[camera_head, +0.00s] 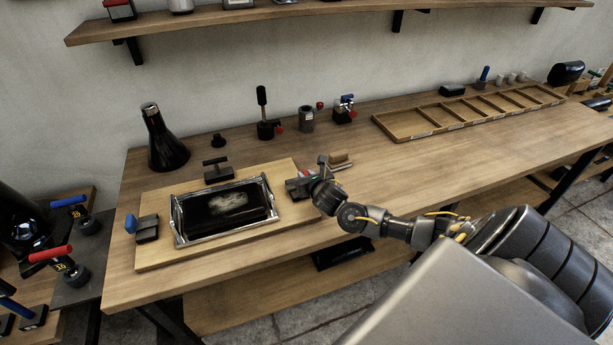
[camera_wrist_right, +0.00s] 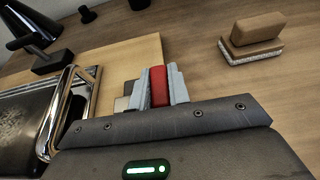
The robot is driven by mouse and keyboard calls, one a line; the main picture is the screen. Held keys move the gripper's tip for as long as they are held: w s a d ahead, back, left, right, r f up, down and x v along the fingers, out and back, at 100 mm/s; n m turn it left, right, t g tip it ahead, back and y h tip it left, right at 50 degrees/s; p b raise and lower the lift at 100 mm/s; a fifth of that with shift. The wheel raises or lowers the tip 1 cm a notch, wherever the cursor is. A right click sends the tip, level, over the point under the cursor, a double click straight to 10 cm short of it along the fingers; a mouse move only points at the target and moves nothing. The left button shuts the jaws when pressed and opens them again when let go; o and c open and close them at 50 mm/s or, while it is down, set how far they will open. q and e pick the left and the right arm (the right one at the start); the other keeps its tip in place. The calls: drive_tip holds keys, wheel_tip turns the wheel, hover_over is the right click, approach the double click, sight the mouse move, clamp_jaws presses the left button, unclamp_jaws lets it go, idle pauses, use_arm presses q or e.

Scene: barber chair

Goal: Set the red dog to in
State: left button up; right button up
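The red dog's knob (camera_wrist_right: 158,86) sits between the two pale fingers of my right gripper (camera_wrist_right: 158,92) in the right wrist view, with both fingers against its sides. My right gripper (camera_head: 318,180) reaches in from the right, low over the board. Whether the dog touches the frame is hard to tell. My left gripper is not in view.
A blue-knobbed dog (camera_head: 146,229) stands left of the panel, and a black-handled one (camera_head: 217,170) behind it. All are on a wooden board (camera_head: 160,258). A dark bottle (camera_head: 163,140) stands behind. A brush-like block (camera_wrist_right: 257,38) lies right of the gripper. The bench's right front is clear.

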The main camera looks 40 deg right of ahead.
sight(292, 185)
clamp_jaws()
drive_tip(key=shift+a, duration=0.1)
drive_tip(key=shift+w+a, duration=0.25)
drive_tip(key=shift+a, duration=0.5)
drive_tip(key=shift+w+a, duration=0.25)
drive_tip(key=shift+a, duration=0.45)
drive_tip(key=shift+w+a, duration=0.25)
drive_tip(key=shift+a, duration=0.5)
drive_tip(key=o, duration=0.7)
unclamp_jaws()
drive_tip(key=shift+w+a, duration=0.1)
drive_tip(key=shift+a, duration=0.05)
drive_tip(key=shift+c, duration=0.2)
